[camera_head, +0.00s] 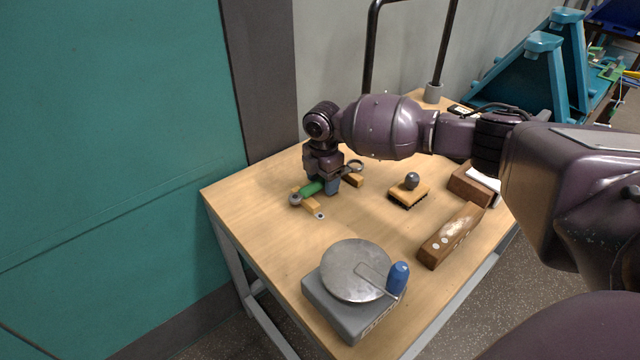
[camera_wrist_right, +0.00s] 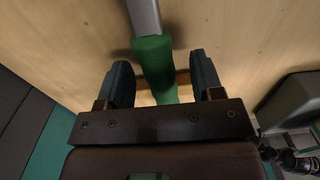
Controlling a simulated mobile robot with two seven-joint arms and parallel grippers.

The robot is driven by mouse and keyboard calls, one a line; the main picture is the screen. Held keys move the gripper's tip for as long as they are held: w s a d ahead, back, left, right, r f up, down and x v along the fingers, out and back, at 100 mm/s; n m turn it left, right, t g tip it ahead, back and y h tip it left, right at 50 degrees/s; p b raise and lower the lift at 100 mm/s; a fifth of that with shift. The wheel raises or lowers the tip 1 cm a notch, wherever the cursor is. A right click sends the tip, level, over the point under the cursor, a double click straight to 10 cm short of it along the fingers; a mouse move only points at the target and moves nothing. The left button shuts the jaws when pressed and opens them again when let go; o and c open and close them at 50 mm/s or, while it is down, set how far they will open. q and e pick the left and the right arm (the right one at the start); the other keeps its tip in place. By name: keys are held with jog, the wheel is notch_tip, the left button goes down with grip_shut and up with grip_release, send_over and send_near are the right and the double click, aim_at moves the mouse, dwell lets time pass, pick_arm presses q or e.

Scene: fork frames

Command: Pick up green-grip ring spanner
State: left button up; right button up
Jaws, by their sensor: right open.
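The green-grip ring spanner (camera_head: 312,188) lies near the back left of the wooden table, apparently across small yellow wooden pieces. Its metal ring end shows at the left; another ring shows right of my gripper. My right gripper (camera_head: 331,186) points down over the spanner and hides part of it. In the right wrist view, the green grip (camera_wrist_right: 155,68) runs between the two open blue-grey fingers of my right gripper (camera_wrist_right: 162,72), with gaps on both sides. A grey metal shank leads off the grip at the top. My left gripper is not in view.
The table (camera_head: 260,215) also holds a knob-handled brush (camera_head: 408,191), a long wooden block (camera_head: 452,236), another brown block (camera_head: 470,186), and a grey scale (camera_head: 345,312) with a round plate and a blue-handled tool (camera_head: 398,277). A teal panel (camera_head: 110,130) stands at left.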

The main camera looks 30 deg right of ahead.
jog(key=shift+r, duration=0.1)
grip_shut()
dwell(0.4)
